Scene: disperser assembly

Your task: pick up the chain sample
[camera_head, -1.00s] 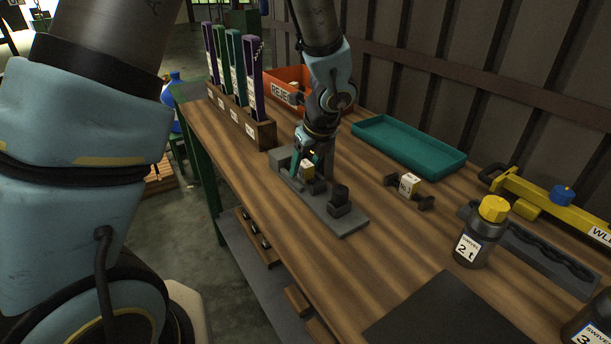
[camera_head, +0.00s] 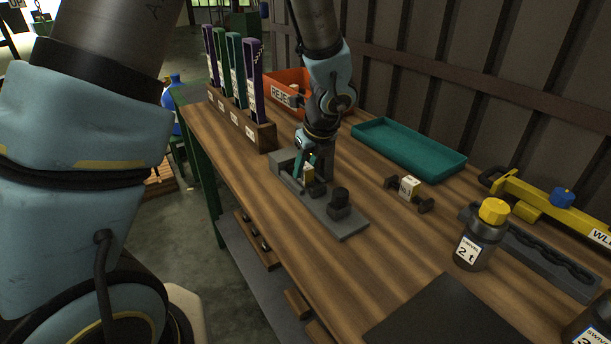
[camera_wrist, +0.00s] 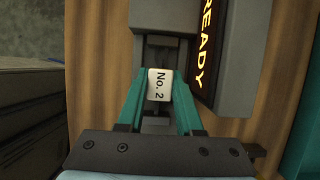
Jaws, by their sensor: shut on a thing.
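The chain sample (camera_wrist: 160,85) carries a white tag reading "No. 2" in the wrist view. In the head view it shows as a small pale block (camera_head: 308,174) in a grey bench fixture (camera_head: 345,227). My gripper (camera_wrist: 160,92) is shut on it, with a teal finger on each side of the tag. In the head view my gripper (camera_head: 307,168) points down over the fixture's far half. Dark parts extend from the tag along the fixture. I cannot tell whether the sample is clear of the fixture. Its underside is hidden.
A display reading "READY" (camera_wrist: 205,45) stands beside the sample. A second tagged sample (camera_head: 409,188) lies on the bench to the right. A teal tray (camera_head: 408,165), an orange reject bin (camera_head: 282,93), a strip rack (camera_head: 262,136) and a 2 t bottle (camera_head: 478,240) stand around.

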